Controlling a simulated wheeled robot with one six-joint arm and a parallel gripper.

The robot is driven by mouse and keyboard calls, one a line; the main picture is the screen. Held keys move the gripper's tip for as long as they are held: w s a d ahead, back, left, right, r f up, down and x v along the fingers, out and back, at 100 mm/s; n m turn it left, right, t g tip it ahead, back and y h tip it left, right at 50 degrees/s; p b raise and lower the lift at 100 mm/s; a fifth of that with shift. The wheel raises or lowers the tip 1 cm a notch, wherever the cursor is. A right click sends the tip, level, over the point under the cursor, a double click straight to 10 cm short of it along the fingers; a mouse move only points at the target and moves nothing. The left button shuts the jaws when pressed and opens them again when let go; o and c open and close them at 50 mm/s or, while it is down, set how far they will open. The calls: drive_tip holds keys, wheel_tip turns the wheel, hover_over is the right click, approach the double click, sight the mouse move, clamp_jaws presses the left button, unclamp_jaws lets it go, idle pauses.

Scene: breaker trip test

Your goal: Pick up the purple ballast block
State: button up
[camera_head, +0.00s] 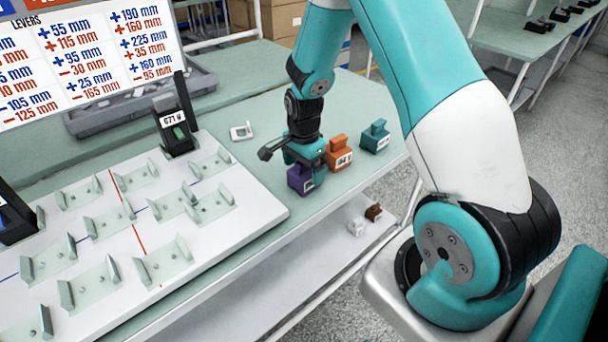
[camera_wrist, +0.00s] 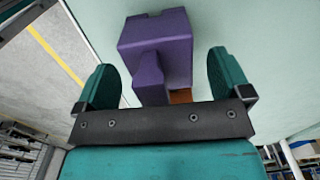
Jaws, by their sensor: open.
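The purple ballast block (camera_head: 300,180) stands on the green table near its front edge, directly below my gripper (camera_head: 303,160), which partly hides it. In the wrist view the purple block (camera_wrist: 160,45) shows a wide body and a narrower raised part. The narrower part lies between the two teal fingers of my gripper (camera_wrist: 165,85), with a gap on each side. My gripper is open and holds nothing.
An orange block (camera_head: 339,153) stands close to the right of the purple one, and a teal block (camera_head: 375,137) stands beyond it. A white board (camera_head: 270,208) with several clear brackets lies to the left.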

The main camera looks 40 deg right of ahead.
drive_tip(key=c, duration=1.2)
drive_tip(key=shift+o, duration=0.2)
drive_tip(key=shift+r, duration=0.1)
